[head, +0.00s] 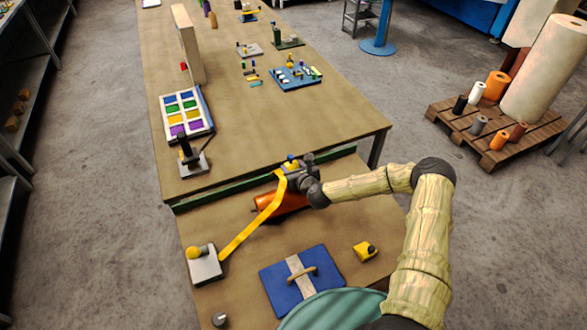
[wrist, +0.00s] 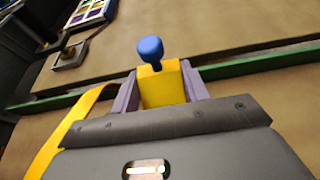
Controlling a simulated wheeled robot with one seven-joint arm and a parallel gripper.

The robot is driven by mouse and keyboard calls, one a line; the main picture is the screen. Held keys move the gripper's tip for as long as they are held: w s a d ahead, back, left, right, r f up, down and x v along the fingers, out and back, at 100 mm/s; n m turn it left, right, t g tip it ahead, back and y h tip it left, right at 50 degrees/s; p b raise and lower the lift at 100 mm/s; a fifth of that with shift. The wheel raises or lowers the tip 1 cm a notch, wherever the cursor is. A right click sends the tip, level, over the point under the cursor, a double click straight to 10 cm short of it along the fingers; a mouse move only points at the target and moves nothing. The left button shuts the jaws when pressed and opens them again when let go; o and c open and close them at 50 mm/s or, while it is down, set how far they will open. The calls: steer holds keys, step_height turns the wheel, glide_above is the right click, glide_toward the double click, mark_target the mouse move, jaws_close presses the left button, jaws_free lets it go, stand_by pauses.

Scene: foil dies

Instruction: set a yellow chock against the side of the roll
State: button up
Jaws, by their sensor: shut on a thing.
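My gripper (head: 294,168) is shut on a yellow chock (wrist: 162,86) with a blue knob on top. In the wrist view the chock sits between the two purple-grey fingers, knob up. In the head view only a little of the chock (head: 292,164) shows past the gripper. The orange roll (head: 288,204) lies on the near table, just below my gripper and partly hidden by it and by a yellow strip (head: 252,223). The roll is not visible in the wrist view. I cannot tell whether the chock touches the roll or table.
The strip runs down to a pale block with a yellow knob (head: 204,264). A blue board with a handle (head: 278,290) and a small yellow-and-black object (head: 365,251) lie nearer. A green rail (head: 230,186) borders the far table, where a tray of coloured squares (head: 170,102) sits.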

steer(key=o, duration=1)
steer(key=shift+s+f, duration=0.35)
steer(key=shift+f, duration=0.45)
steer(key=shift+r, duration=0.15)
steer(key=shift+r+p, duration=0.4)
steer(key=shift+p, duration=0.3)
steer(key=b+v, duration=0.1)
steer(key=v, duration=0.4)
steer(key=r+b+v, duration=0.1)
steer(key=b+v, duration=0.1)
steer(key=v, duration=0.4)
steer(key=shift+d+r, duration=0.15)
